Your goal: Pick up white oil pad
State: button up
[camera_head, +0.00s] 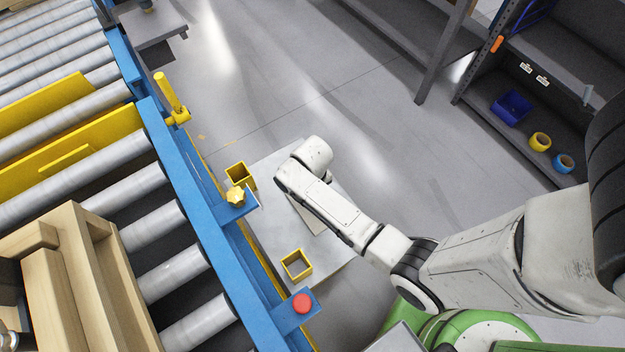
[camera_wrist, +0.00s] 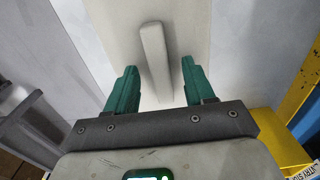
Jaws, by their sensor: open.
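In the wrist view a long, narrow off-white bar (camera_wrist: 152,48), which looks like the white oil pad, lies on a pale beige surface (camera_wrist: 110,40). My gripper (camera_wrist: 158,68) is open, with its two green fingers apart. The bar appears between the fingers, running lengthwise away from the gripper body; I cannot tell how far below the fingertips it is.
A light grey tabletop (camera_head: 262,220) lies under the arm, with two yellow square holders (camera_head: 296,264) (camera_head: 241,175). A blue conveyor frame (camera_head: 190,165) with a yellow knob (camera_head: 236,196) and a red button (camera_head: 301,303) borders it on the left. Dark shelving (camera_head: 520,85) stands right; open floor lies between.

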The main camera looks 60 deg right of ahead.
jog(key=shift+c, duration=0.2)
grip_shut()
dwell(0.3)
